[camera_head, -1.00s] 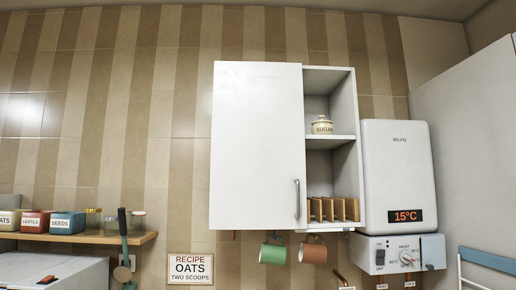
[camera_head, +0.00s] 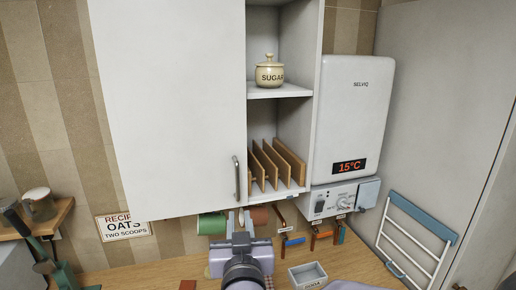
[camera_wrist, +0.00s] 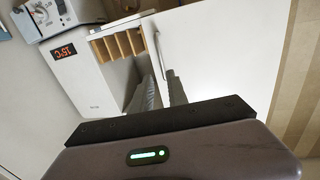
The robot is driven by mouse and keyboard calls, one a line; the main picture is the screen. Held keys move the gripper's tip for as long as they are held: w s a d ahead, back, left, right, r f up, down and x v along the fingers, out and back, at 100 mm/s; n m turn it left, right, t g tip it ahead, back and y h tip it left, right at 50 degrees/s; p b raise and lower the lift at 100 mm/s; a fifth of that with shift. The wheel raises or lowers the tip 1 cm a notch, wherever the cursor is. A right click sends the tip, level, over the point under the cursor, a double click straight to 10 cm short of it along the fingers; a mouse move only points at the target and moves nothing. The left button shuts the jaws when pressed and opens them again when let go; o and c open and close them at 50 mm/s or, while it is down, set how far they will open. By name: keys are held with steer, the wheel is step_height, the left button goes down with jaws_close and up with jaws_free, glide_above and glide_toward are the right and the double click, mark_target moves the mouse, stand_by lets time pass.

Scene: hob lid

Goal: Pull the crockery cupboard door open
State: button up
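The crockery cupboard's white door (camera_head: 175,100) fills the upper left of the head view and looks shut. Its upright bar handle (camera_head: 236,178) is near the door's lower right edge. My gripper (camera_head: 238,218) is just below the handle in the head view. In the wrist view, my gripper (camera_wrist: 160,80) has its two fingers apart with nothing held. The handle (camera_wrist: 159,55) shows just beyond the fingertips, roughly in line with the gap, against the white door (camera_wrist: 205,60). I cannot tell whether the fingers touch it.
Right of the door are open shelves with a sugar pot (camera_head: 269,72) and a wooden rack (camera_head: 275,165). A green mug (camera_head: 211,224) and a brown mug hang underneath, close to my gripper. A white heater (camera_head: 352,115) is on the right. A worktop (camera_head: 180,270) lies below.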

mark_target(238, 184)
steer(key=w+p, duration=0.1)
steer(key=w, duration=0.4)
steer(key=w+a+p, duration=0.1)
steer(key=w, duration=0.5)
steer(key=w+p, duration=0.2)
steer(key=w, duration=0.3)
steer(key=shift+w+a+r, duration=0.1)
steer(key=shift+w+a, duration=0.05)
steer(key=shift+a, duration=0.05)
jaws_close()
stand_by(0.5)
